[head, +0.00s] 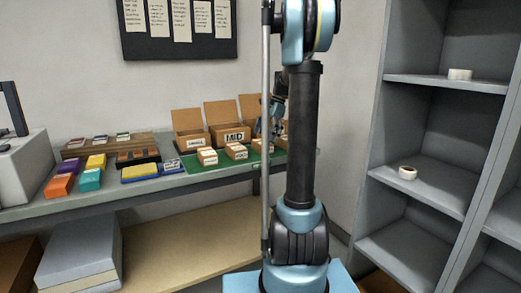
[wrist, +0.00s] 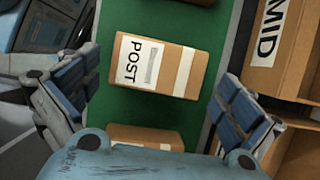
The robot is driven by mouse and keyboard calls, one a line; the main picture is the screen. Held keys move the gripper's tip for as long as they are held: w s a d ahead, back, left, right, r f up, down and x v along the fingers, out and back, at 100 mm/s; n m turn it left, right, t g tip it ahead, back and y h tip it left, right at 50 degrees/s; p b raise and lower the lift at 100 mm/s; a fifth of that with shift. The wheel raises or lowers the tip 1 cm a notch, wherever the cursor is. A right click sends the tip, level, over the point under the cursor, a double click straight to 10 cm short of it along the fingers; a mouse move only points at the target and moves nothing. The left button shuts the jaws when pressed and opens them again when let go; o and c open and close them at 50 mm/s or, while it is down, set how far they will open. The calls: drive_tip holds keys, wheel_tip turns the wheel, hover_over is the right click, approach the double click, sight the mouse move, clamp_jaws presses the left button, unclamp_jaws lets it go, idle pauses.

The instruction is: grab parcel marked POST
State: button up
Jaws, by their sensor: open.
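The parcel marked POST (wrist: 185,85) is a small brown box with a white label and a pale tape strip, lying on a green mat (wrist: 112,108) in the wrist view. My gripper (wrist: 158,72) is open. Its blue-padded fingers are spread to the left and right of the parcel in that picture, with green mat showing between, and do not visibly touch it. In the head view my gripper (head: 270,125) is partly hidden by my arm, over the right part of the bench. I cannot tell which small parcel there is POST.
An open cardboard box marked MID (wrist: 265,38) stands right of the parcel. Another brown parcel (wrist: 145,136) lies near my gripper's palm. In the head view, coloured boxes (head: 90,178) sit left on the bench, and grey shelves (head: 440,85) stand at right.

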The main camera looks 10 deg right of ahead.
sight(263, 142)
drive_tip(key=shift+x, duration=1.95)
drive_tip(key=shift+d, duration=0.1)
drive_tip(key=shift+c, duration=0.2)
drive_tip(key=c, duration=0.9)
drive_tip(key=shift+r, duration=0.1)
